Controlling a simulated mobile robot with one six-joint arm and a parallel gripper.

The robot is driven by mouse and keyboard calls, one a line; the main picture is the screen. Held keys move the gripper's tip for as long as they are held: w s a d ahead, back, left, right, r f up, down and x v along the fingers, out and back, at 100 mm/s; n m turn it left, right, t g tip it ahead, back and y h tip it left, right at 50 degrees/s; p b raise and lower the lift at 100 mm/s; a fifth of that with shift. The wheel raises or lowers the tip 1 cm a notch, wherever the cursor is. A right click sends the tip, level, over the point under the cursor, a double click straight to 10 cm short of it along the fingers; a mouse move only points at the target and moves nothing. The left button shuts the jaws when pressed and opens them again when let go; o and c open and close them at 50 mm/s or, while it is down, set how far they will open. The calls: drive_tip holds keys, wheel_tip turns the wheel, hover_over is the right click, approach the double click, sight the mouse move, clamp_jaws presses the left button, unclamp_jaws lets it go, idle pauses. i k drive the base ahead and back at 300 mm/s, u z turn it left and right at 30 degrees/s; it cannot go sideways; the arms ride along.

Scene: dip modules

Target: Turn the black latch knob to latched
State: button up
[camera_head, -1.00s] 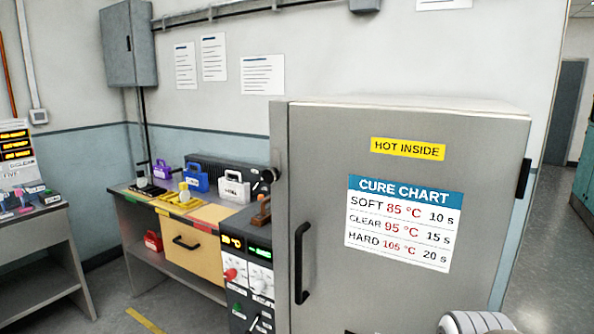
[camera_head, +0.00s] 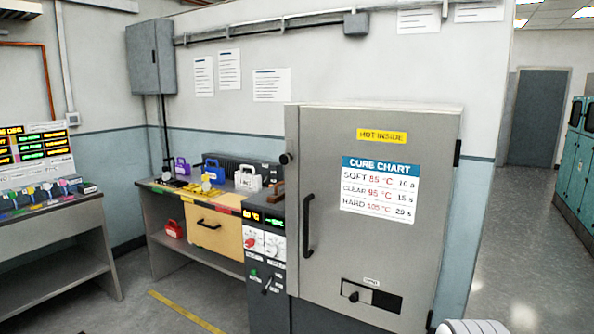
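The grey oven-like cabinet (camera_head: 300,122) stands right of centre with its door (camera_head: 310,270) closed. A round black knob (camera_head: 286,158), which looks like the latch knob, sticks out at the cabinet's upper left edge. I cannot tell from here which way it is turned. Another small black knob (camera_head: 353,297) sits at the left of a dark slot low on the door, under a small label too small to read. A black vertical handle (camera_head: 308,226) is on the door's left side. My gripper is not in view; only a white rounded part of my own arm shows at the bottom right.
A control panel (camera_head: 265,245) with a red knob and displays stands left of the door. A workbench (camera_head: 165,212) with coloured cases is further left, and another bench (camera_head: 50,236) at far left. Free floor (camera_head: 175,318) lies in front; more opens at right.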

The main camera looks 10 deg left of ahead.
sight(286, 158)
drive_tip(key=u, duration=0.8)
drive_tip(key=i, duration=1.8)
drive_tip(key=z, duration=0.95)
